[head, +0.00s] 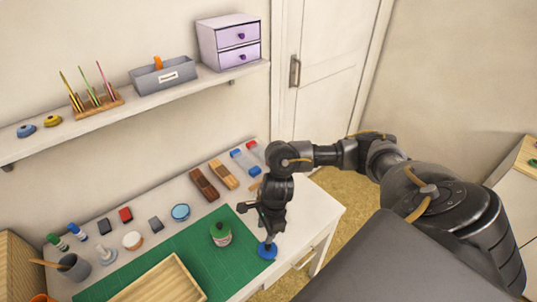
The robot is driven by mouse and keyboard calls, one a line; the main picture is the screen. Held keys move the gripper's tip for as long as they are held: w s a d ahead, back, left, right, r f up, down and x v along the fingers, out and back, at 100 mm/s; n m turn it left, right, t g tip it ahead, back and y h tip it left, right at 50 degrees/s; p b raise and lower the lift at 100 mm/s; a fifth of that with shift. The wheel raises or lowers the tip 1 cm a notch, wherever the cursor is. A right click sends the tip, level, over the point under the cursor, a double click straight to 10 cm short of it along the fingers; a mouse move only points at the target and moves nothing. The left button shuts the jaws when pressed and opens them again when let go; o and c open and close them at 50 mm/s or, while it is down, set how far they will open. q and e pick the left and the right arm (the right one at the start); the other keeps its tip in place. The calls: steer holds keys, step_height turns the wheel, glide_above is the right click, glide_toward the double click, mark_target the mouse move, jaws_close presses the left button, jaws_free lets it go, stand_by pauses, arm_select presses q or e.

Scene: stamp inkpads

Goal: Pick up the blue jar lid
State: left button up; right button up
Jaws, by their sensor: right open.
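The blue jar lid (267,252) appears as a flat, bright blue disc at the right edge of the green cutting mat (205,262). My right gripper (262,232) points down just above it and is open. The gripper overlaps the far part of the lid in this view, and I cannot tell whether they touch. A small jar with a green top (220,233) stands on the mat to the left of the gripper. My left gripper is not in view.
A wooden tray (192,277) lies on the mat. A light blue round tin (180,212), brown wooden blocks (204,184), several stamps and a grey cup (74,267) stand along the table. A shelf (135,100) with a purple drawer box (229,42) is above.

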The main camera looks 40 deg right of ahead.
steer(key=d+n, duration=0.1)
steer(key=d, duration=0.1)
glide_above(268, 246)
steer(key=f, duration=0.5)
steer(key=shift+d+f+p, duration=0.1)
steer(key=shift+d+p, duration=0.2)
steer(key=shift+d, duration=0.05)
steer(key=shift+f, duration=0.25)
steer(key=f, duration=0.1)
steer(key=f+p, duration=0.2)
steer(key=shift+a+f, duration=0.25)
steer(key=shift+f, duration=0.6)
jaws_close()
